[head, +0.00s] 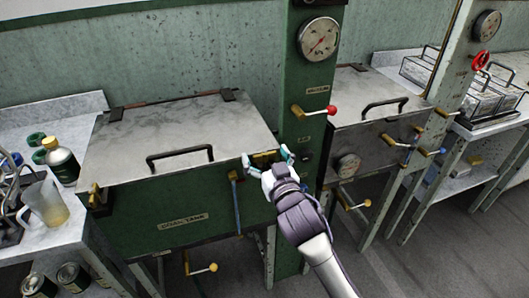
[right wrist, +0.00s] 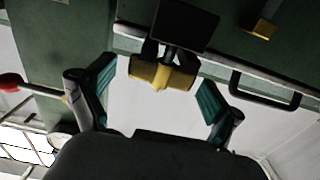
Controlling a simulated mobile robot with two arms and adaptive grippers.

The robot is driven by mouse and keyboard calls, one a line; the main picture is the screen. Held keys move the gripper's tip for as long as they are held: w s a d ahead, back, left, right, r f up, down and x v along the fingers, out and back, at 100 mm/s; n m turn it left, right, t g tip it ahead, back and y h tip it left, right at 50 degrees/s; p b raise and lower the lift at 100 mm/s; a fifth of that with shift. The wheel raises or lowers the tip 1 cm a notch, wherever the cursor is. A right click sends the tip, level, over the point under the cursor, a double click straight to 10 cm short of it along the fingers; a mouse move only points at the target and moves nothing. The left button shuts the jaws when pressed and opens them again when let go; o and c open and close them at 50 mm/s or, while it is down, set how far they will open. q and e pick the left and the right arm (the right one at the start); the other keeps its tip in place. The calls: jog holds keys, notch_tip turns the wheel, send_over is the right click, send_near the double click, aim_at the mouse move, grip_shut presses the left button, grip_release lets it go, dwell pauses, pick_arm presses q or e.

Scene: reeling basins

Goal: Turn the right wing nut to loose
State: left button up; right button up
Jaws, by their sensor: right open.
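The right wing nut (head: 263,158) is a brass-yellow piece at the front right corner of the green tank's lid (head: 180,128). In the right wrist view the wing nut (right wrist: 162,76) hangs on a dark bracket (right wrist: 183,25). My right gripper (head: 267,162) is open, with its teal-padded fingers on either side of the nut. In the right wrist view both pads of the gripper (right wrist: 157,88) stand apart from the nut, with clear gaps. A similar yellow nut (head: 95,196) sits at the lid's front left corner. My left gripper is not in view.
A black lid handle (head: 180,154) lies left of the nut. A blue-handled lever (head: 235,205) hangs below it. A red-knobbed valve (head: 318,111) sticks out from the green column, under a gauge (head: 319,38). A jug (head: 46,203) and bottle (head: 61,160) stand on the left bench.

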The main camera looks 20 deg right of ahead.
jog(key=shift+w, duration=0.3)
